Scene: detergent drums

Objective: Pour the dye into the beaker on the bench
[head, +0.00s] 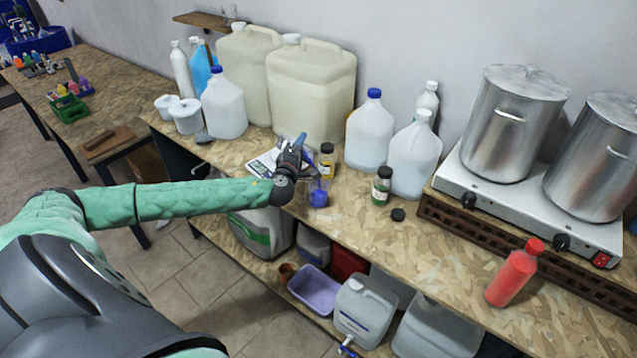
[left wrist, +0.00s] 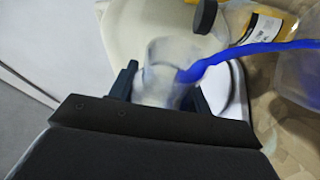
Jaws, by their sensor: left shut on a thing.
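My left gripper (head: 291,158) is above the bench, shut on a small clear, whitish vessel (left wrist: 168,62). The vessel is tilted, and a stream of blue dye (left wrist: 245,53) runs from its mouth to the right in the left wrist view. The beaker (head: 318,198) stands on the bench just right of and below the gripper, with blue liquid in it. In the left wrist view the beaker (left wrist: 296,75) is partly cut off at the right edge. My right gripper is not in view.
A black-capped yellow bottle (head: 326,162) stands close behind the beaker. A dark-capped green bottle (head: 381,186) and a loose black cap (head: 398,214) are to the right. Large jugs (head: 310,90) line the wall. A red bottle (head: 514,273) stands near the hot plate (head: 480,190).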

